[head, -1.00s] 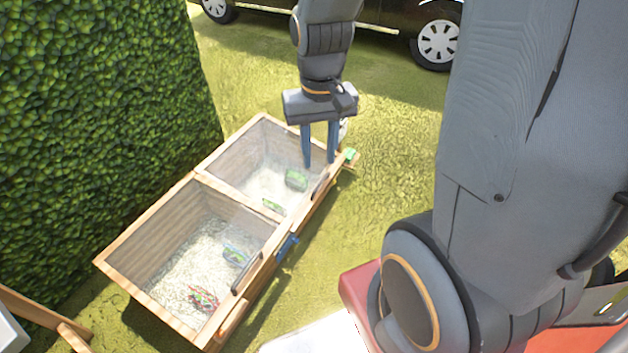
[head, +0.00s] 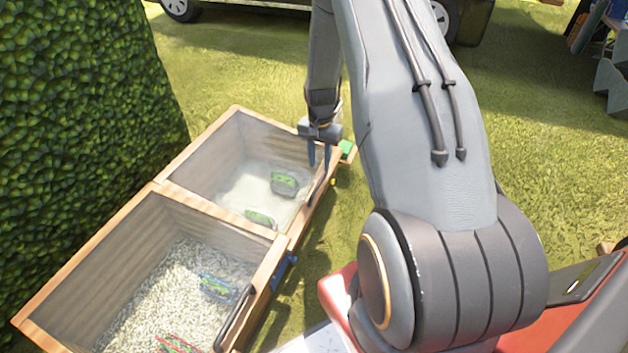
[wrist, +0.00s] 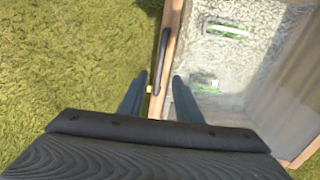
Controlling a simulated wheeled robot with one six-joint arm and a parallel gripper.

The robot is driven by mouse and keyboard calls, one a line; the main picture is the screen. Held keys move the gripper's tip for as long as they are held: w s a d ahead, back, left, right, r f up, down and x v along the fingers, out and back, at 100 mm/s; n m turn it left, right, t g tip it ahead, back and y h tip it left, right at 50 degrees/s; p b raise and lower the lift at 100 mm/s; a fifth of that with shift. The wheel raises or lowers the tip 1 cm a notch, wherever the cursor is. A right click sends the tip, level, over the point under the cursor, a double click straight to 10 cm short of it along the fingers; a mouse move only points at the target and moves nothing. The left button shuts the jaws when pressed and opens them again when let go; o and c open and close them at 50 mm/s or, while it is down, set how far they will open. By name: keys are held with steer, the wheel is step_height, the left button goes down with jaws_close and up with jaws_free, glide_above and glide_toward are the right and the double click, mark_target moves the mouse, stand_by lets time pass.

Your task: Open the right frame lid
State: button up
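A wooden cold frame has two glazed halves. The far, right half has a clear lid (head: 235,160) lying flat in its wooden rim. A dark curved handle (wrist: 162,58) stands on that lid's front rail; in the head view it is small and partly hidden by my gripper. My gripper (head: 320,165) points down over this rail at the handle. In the wrist view its two blue-grey fingers (wrist: 160,92) are apart, one on each side of the rail and handle end. Whether they touch the handle I cannot tell.
The near, left half (head: 75,275) has its own dark handle (head: 235,318) and a blue latch (head: 283,270). A green block (head: 346,150) sits at the far front corner. A hedge (head: 80,100) rises behind the frame. Grass (head: 320,235) lies open in front.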

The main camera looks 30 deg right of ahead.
mark_target(319, 182)
steer(key=shift+w+d+f, duration=0.1)
steer(key=shift+f, duration=0.35)
steer(key=shift+w+d+f, duration=0.1)
steer(key=shift+f, duration=0.35)
step_height(319, 182, down, 7)
steer(key=shift+r+b, duration=0.15)
steer(key=shift+b, duration=0.9)
jaws_close()
